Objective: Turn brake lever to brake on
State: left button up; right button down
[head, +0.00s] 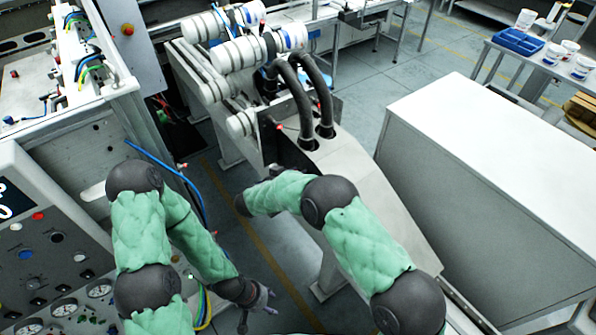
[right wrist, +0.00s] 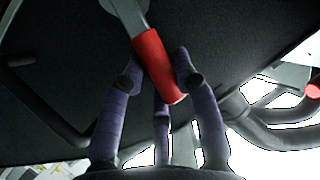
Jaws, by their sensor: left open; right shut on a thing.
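The brake lever, a grey metal bar with a red grip (right wrist: 158,62), shows in the right wrist view, tilted from upper left to lower right. My right gripper (right wrist: 165,85) is shut on the red grip, with its purple fingers on both sides of it. In the head view the right arm reaches to the side of the grey machine housing (head: 365,185). The lever's grip and the right fingers cannot be made out there. My left gripper (head: 262,300) is open and empty, low over the floor, apart from the lever.
Thick black hoses (head: 300,95) enter the housing's top, beside white rollers (head: 240,52). A control panel (head: 45,250) with gauges stands at left, with loose blue and yellow cables near my left arm. A white cabinet (head: 490,150) is at right. Floor shows between the machines.

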jog(key=shift+w+a+r+n+g+p, duration=0.3)
jog(key=shift+w+n+p, duration=0.15)
jog(key=shift+p, duration=0.2)
jog(key=shift+w+a+r+n+g+p, duration=0.15)
jog(key=shift+w+a+n+g+p, duration=0.2)
jog(key=shift+p, duration=0.25)
jog(key=shift+w+h, duration=0.1)
jog(key=shift+h, duration=0.2)
jog(key=c, duration=1.2)
grip_release()
jog(key=shift+f, duration=0.1)
jog(key=shift+o, duration=0.2)
jog(key=shift+f, duration=0.1)
jog(key=v, duration=1.2)
